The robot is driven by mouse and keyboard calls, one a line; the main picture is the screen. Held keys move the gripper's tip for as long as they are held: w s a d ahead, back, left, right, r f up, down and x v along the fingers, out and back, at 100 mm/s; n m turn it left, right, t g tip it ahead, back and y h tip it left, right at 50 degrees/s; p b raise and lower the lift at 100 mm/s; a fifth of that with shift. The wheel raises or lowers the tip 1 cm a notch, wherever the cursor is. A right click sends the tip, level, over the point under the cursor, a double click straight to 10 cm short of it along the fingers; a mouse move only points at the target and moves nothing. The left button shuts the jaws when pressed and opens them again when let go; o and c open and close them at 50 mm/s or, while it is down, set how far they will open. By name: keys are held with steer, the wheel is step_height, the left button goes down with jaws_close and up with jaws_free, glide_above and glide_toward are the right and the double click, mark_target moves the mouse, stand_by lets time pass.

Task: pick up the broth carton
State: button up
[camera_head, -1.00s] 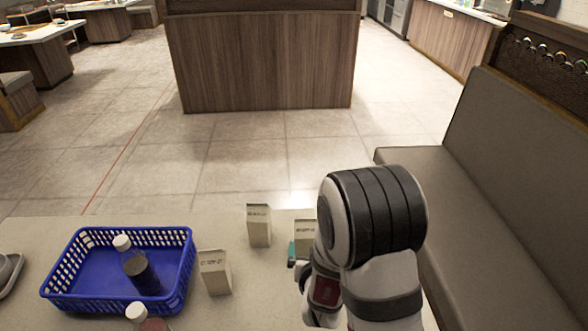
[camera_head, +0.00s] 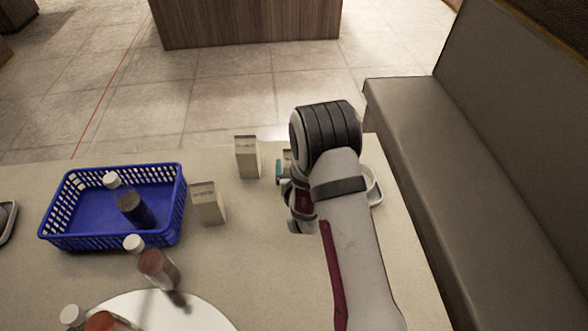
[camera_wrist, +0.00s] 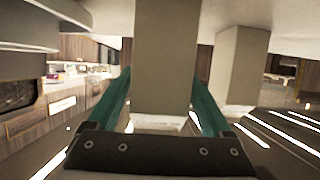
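Three pale cartons stand on the table, and their labels are too small to read, so I cannot tell which is the broth carton. One carton (camera_head: 287,154) is mostly hidden behind my arm. In the wrist view a carton (camera_wrist: 163,55) fills the middle, between the teal fingers of my gripper (camera_wrist: 163,85). The fingertips lie close along its two sides; I cannot tell whether they press on it. In the head view one teal finger of my gripper (camera_head: 280,172) shows beside the partly hidden carton. The other two cartons are the back one (camera_head: 246,158) and the front one (camera_head: 207,204).
A blue basket (camera_head: 60,225) holding a dark bottle (camera_head: 133,208) is at the left. A red sauce bottle (camera_head: 158,268) stands by a white round plate (camera_head: 205,315). A white dish (camera_head: 377,190) is right of my arm. A brown bench (camera_head: 420,150) borders the table.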

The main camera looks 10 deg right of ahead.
jaws_close()
steer(key=shift+r, duration=0.15)
